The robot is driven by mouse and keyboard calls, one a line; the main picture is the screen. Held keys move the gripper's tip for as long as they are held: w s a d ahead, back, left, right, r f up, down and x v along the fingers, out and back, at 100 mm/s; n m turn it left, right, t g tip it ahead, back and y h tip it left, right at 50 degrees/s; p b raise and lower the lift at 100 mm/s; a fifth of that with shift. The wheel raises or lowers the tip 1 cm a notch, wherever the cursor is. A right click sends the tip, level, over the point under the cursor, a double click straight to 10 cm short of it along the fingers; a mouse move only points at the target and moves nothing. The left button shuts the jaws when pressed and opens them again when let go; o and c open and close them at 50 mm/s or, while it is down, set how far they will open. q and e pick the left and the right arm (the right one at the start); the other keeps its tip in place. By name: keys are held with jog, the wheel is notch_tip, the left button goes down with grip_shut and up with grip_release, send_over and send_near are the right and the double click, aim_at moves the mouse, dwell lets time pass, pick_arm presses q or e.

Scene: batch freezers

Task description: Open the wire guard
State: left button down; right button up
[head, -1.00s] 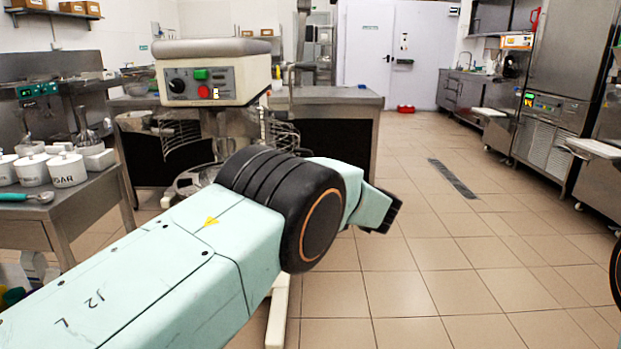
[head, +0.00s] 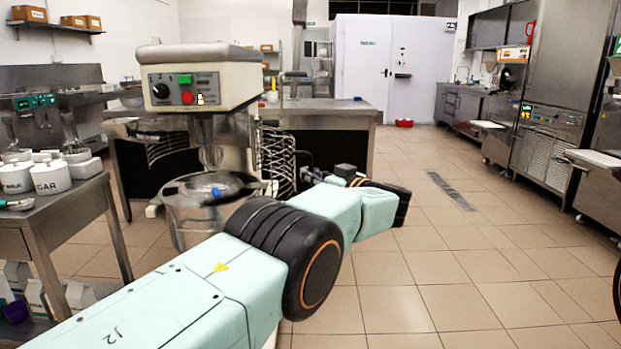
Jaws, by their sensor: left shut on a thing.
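The mixer (head: 200,75) stands left of centre, with its steel bowl (head: 195,222) below the head. The wire guard (head: 277,158) shows as a bundle of curved wires at the right of the mixer column, and the bowl's top is in open view. More curved wires show left of the column against a dark panel; I cannot tell if they belong to the guard. My left gripper (head: 311,176) is at the guard's right edge, shut on it. My left forearm and wrist hide part of the bowl and the gripper's base. My right gripper is out of view.
A steel table with white tubs (head: 50,178) stands at the left. A steel counter (head: 335,112) is behind the mixer. Steel appliances (head: 545,130) line the right wall. The tiled floor (head: 430,260) at the right is clear.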

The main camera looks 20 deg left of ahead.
pick_arm(q)
jog(key=shift+d+f, duration=0.15)
jog(key=shift+d, duration=0.05)
jog(key=c, duration=1.6)
grip_release()
jog(key=shift+d, duration=0.1)
jog(key=shift+o, duration=0.8)
jog(key=shift+r, duration=0.2)
jog(key=shift+a, duration=0.2)
